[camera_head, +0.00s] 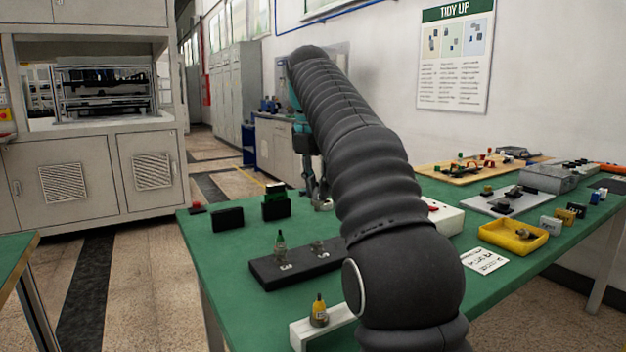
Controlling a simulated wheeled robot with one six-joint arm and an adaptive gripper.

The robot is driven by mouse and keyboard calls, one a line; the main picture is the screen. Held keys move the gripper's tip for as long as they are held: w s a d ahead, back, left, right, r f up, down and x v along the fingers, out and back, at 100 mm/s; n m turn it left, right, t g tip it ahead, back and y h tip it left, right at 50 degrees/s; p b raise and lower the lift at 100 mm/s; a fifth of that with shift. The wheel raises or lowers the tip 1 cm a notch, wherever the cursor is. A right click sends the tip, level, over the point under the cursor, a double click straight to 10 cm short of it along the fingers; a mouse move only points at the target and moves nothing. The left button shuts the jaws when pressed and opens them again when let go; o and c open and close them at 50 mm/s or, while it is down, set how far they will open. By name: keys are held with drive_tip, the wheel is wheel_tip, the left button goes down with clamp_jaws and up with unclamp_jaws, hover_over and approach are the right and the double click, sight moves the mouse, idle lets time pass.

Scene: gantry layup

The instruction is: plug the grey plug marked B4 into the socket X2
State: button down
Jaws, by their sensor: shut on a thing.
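My arm runs across the middle of the view, and my gripper (319,190) shows in part at its left edge, above the green table. It is shut on a small grey piece (325,205), mostly hidden by the arm and too small to read a marking on. I cannot read which label is X2. The block's right end is hidden behind my arm.
A white block (300,336) with a yellow-topped connector (319,308) stands at the near edge. Black blocks (228,219) stand at the back left.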

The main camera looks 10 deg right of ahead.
sight(317, 200)
idle(0.4)
drive_tip(key=shift+w+f, duration=0.1)
drive_tip(key=shift+f, duration=0.05)
drive_tip(key=shift+f+b, duration=2.1)
drive_tip(key=shift+f, duration=0.65)
drive_tip(key=shift+p, duration=1.1)
drive_tip(key=shift+f+b, duration=0.85)
drive_tip(key=shift+f, duration=0.5)
drive_tip(key=c, duration=1)
unclamp_jaws()
drive_tip(key=shift+r, duration=0.2)
